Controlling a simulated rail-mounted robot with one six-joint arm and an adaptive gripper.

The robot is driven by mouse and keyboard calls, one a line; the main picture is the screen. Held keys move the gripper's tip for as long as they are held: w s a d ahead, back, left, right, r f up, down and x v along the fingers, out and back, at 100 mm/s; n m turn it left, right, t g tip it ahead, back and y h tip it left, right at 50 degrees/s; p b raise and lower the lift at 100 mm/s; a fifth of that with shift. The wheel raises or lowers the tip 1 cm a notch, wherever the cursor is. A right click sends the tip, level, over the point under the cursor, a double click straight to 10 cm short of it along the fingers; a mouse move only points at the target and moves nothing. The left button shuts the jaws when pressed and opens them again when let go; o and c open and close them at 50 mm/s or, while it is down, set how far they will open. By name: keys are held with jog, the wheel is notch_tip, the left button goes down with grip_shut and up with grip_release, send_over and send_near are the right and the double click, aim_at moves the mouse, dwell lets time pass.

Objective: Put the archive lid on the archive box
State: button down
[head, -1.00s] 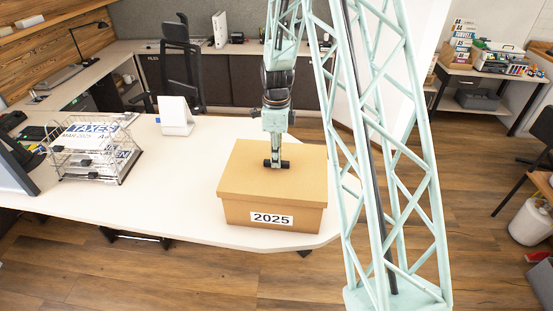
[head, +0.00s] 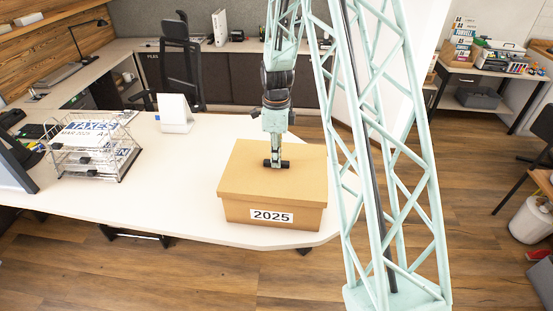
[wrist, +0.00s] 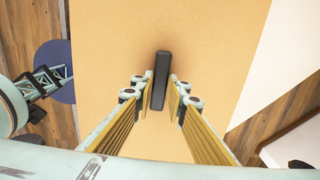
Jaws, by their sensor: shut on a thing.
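The archive box (head: 238,213) is brown cardboard with a "2025" label and stands near the rounded right end of the white desk. The archive lid (head: 240,173) lies over the box top, its rim meeting the box walls. A black handle bar (head: 268,163) sits on the lid; it also shows in the wrist view (wrist: 161,70). My gripper (head: 277,160) points down from above and is shut on this handle, its fingers on both sides of it. Whether the lid is fully seated at the back is hidden.
The desk (head: 180,205) is bare left of the box. A wire tray with papers (head: 95,150) and a white stand (head: 174,113) are further left. A black office chair (head: 180,65) stands behind. My mint lattice column stands right of the box.

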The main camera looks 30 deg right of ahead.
jog(key=shift+f+b, duration=0.7)
jog(key=shift+f, duration=0.4)
dwell(0.3)
jog(key=c, duration=2.5)
grip_release()
jog(key=shift+r, duration=0.2)
notch_tip(320, 180, up, 12)
jog(key=shift+f, duration=0.15)
